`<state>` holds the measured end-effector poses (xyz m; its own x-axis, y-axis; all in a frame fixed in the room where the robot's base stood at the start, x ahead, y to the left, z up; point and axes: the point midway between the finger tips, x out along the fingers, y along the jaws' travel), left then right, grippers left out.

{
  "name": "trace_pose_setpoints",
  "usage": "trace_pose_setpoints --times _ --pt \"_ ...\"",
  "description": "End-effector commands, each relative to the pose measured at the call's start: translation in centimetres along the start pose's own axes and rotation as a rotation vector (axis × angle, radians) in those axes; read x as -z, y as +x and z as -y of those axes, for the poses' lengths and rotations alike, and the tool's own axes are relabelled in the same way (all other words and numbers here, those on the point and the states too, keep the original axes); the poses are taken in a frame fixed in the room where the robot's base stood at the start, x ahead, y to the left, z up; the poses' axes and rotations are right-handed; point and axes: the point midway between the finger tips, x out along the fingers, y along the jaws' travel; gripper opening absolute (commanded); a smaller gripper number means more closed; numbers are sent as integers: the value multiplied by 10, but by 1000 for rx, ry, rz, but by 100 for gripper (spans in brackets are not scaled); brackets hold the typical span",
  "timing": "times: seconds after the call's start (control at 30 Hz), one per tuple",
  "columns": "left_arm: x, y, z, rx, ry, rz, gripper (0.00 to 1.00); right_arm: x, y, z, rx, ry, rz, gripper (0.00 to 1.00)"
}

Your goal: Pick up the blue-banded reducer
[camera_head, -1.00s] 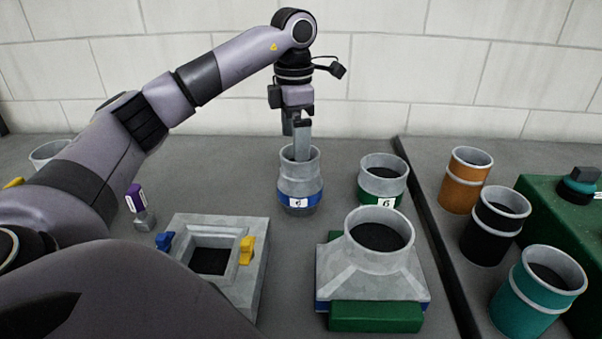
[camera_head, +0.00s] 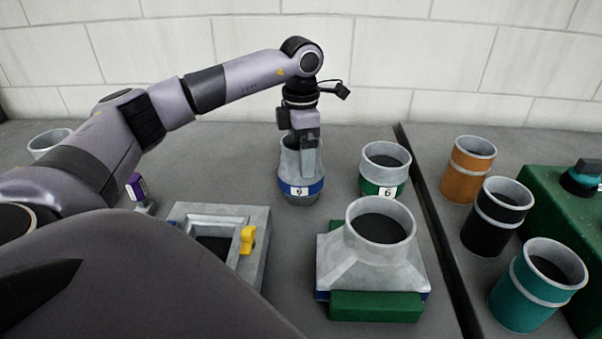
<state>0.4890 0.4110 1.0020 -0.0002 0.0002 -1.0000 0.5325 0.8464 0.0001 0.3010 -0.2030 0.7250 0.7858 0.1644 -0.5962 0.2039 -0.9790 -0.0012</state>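The blue-banded reducer (camera_head: 301,188) is a grey metal piece with a blue band and a white label. It stands upright on the grey bench in the middle of the head view. My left gripper (camera_head: 309,162) points down at its top from above. One finger overlaps the reducer's front rim and upper wall. The other finger is not clearly seen, so I cannot tell whether the gripper is closed on the wall. My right gripper is out of view.
A green-banded reducer (camera_head: 384,169) stands just right. In front are a square-to-round duct piece (camera_head: 374,256) on a green block and a square frame (camera_head: 258,239) with a yellow clip. Orange (camera_head: 468,169), black (camera_head: 496,217) and teal (camera_head: 538,285) cylinders stand beyond the dark divider.

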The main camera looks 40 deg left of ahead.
Motion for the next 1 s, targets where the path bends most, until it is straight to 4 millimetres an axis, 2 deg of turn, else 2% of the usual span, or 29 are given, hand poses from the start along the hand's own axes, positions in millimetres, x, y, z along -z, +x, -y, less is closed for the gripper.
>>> trace_pose_setpoints --times 0.07,0.2,0.27,0.3,0.57,0.73,0.87,1.0 --pt "0 0 0 0 0 0 97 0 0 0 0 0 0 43" --pt "0 0 0 0 -1 0 51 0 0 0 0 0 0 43" --pt "0 0 0 0 -1 0 32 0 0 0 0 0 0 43" --pt "0 -1 0 -1 -1 2 27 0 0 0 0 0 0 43" --pt "0 -3 0 -1 -1 3 27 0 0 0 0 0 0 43" --pt "-1 -14 -1 -1 -1 4 27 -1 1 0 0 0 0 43" --pt "-1 -35 -1 -2 -1 7 27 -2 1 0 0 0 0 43" --pt "-2 -72 0 -4 0 10 27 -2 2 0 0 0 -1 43"
